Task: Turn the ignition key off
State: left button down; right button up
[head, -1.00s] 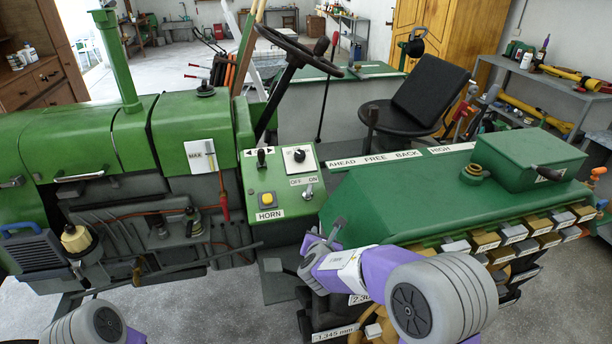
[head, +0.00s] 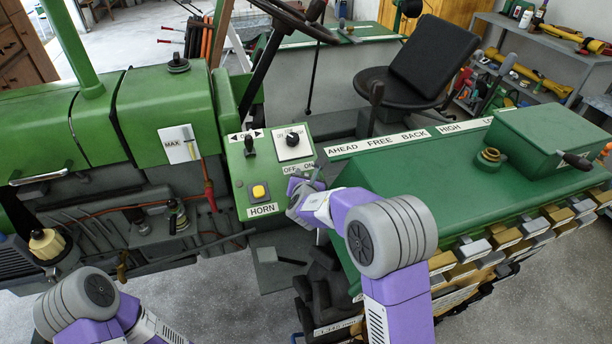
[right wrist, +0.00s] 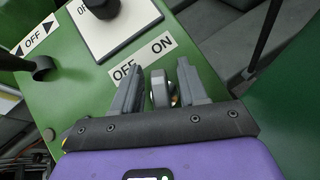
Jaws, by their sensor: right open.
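The ignition key (right wrist: 160,88) stands between the two fingers of my right gripper (right wrist: 159,86) in the right wrist view. It looks like a grey, edge-on tab with a brassy part beside it. The fingers are apart, with a gap showing on each side of the key. The OFF/ON label (right wrist: 143,61) lies just beyond the fingertips. In the head view my right gripper (head: 301,190) is at the lower right of the green control panel (head: 238,187), and it largely hides the key. My left gripper is out of view; only part of its arm shows.
A black rotary knob (head: 292,140) on a white plate and a black lever (head: 249,146) are above the label. The yellow horn button (head: 259,191) is left of my right gripper. The green housing (head: 430,180) stands to the right, and the steering wheel (head: 292,18) is above.

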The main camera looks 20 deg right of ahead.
jog(key=shift+w+d+f, duration=0.1)
jog(key=shift+w+f, duration=0.05)
jog(key=shift+w, duration=0.15)
grip_shut()
jog(key=shift+y+b, duration=0.3)
jog(key=shift+b, duration=0.25)
jog(key=n+y+b, duration=0.2)
jog(key=n+b, duration=0.1)
jog(key=b, duration=0.2)
jog(key=n+y+b, duration=0.2)
jog(key=n+b, duration=0.1)
jog(key=b, duration=0.2)
jog(key=a+n+y+b, duration=0.1)
jog(key=n+b, duration=0.2)
jog(key=b, duration=0.2)
jog(key=shift+f+t+y, duration=0.2)
jog(key=shift+t+y, duration=0.1)
jog(key=shift+y, duration=0.1)
jog(key=shift+a+r+n+g+y+b, duration=0.1)
jog(key=shift+n+g+y+b, duration=0.1)
jog(key=shift+n+y+b, duration=0.45)
jog(key=shift+a+r+n+g+y+b, duration=0.1)
jog(key=shift+n+g+y+b, duration=0.2)
jog(key=shift+n, duration=0.55)
grip_release()
